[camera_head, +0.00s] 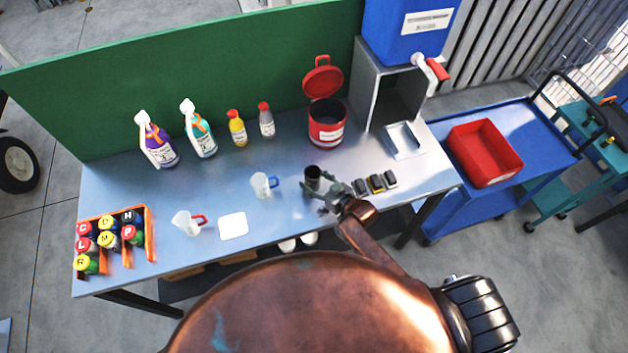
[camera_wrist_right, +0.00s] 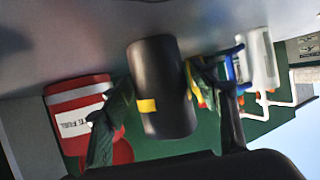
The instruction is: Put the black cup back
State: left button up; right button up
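The black cup (camera_head: 313,178) is upright over the right half of the metal bench. In the right wrist view, which looks upside down, the black cup (camera_wrist_right: 162,95) with its small yellow patch stands between the two fingers. My right gripper (camera_head: 322,190) reaches in from the front. Its fingers (camera_wrist_right: 160,85) lie against both sides of the cup, so it looks shut on it. Whether the cup's base touches the bench cannot be told. My left gripper is not in view.
A blue-handled jug (camera_head: 263,186), a white pad (camera_head: 233,226) and a red-handled jug (camera_head: 186,223) stand left. Small dark blocks (camera_head: 376,184) lie close right. An open red can (camera_head: 326,125) stands behind. Bottles and a green panel (camera_head: 200,65) line the back.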

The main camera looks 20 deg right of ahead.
jog(key=shift+r, duration=0.2)
jog(key=v, duration=1.2)
jog(key=shift+f+b, duration=0.1)
jog(key=shift+b, duration=0.2)
